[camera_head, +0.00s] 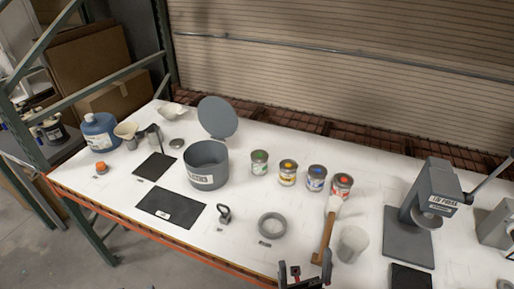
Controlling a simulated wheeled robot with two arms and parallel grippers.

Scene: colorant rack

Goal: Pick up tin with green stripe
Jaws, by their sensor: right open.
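The tin with the green stripe (260,162) stands upright on the white bench, at the left end of a row of small tins. Beside it to the right stand a yellow-striped tin (288,172), a blue-striped tin (315,178) and a red-striped tin (341,186). My right gripper (304,275) is at the bottom edge of the picture, partly cut off. My left gripper is not in view.
A grey pot (206,166) with its lid (217,118) raised stands left of the green-striped tin. A wooden-handled brush or mallet (326,236), a grey ring (272,225) and a clear cup (352,244) lie nearer me. A grey press (432,200) stands right. An orange beam edges the bench.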

